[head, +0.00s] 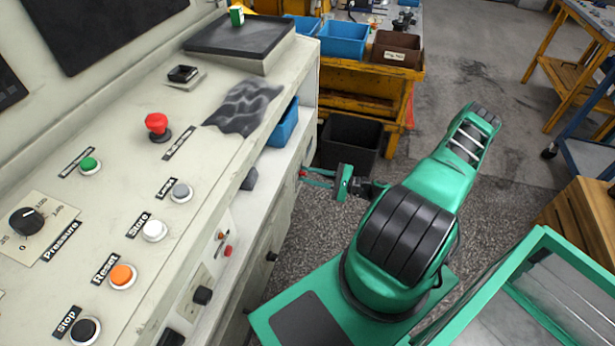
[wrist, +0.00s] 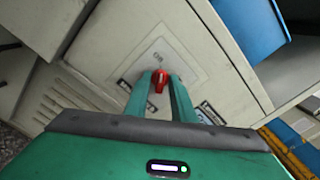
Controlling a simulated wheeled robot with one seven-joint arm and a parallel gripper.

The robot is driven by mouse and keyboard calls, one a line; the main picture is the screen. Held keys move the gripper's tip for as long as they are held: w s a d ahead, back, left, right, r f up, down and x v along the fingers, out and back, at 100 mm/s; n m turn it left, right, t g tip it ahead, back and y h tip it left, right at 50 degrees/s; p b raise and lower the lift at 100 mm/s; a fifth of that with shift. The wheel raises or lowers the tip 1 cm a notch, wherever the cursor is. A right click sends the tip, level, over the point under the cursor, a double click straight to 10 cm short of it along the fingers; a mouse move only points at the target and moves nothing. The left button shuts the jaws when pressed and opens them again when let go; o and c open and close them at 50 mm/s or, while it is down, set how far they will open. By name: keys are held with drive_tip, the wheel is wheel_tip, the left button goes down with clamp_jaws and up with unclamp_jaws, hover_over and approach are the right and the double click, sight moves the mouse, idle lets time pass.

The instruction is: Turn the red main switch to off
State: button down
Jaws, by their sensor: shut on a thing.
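The red main switch (wrist: 160,77) shows in the wrist view on a pale square plate on the cabinet's front panel. My gripper (wrist: 161,84) reaches straight at it, with one green finger on each side of the red handle, and is shut on it. The handle appears roughly upright in the wrist view, slightly tilted. In the head view my gripper (head: 304,174) is at the side of the cabinet, below the console's edge; a small bit of red shows at its fingertips. The switch's markings are too small to read fully.
The console top carries a red mushroom button (head: 157,123), several push buttons and a pressure knob (head: 29,221). A blue bin (wrist: 248,25) sits on a shelf beside the switch panel. A black bin (head: 349,142) stands on the floor beyond my gripper.

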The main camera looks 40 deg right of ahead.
drive_tip(key=shift+f+n, duration=0.15)
drive_tip(key=shift+n, duration=0.45)
drive_tip(key=c, duration=2.5)
unclamp_jaws()
drive_tip(key=shift+s, duration=0.1)
drive_tip(key=shift+c, duration=0.2)
clamp_jaws()
drive_tip(key=o, duration=0.7)
unclamp_jaws()
drive_tip(key=v, duration=1)
drive_tip(key=shift+s+d, duration=0.25)
drive_tip(key=shift+d, duration=0.05)
